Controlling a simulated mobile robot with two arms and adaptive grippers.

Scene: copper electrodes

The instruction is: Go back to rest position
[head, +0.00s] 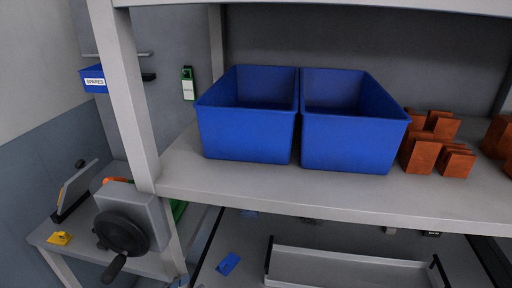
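Neither of my grippers shows in the head view, and no part of my arms is in sight. Two blue bins, a left bin (247,137) and a right bin (351,145), stand side by side on the grey shelf (270,191). Both look empty as far as I can see inside. Copper electrodes (420,153) stand in a group on the shelf to the right of the bins. More copper electrodes (497,137) are cut off by the right edge of the picture.
A shelf post (126,95) rises at the left. A side table holds a grey device with a black hand wheel (122,236) and a yellow item (59,238). A blue bin labelled SPARES (94,80) is on the wall. A grey tray (345,266) lies below the shelf.

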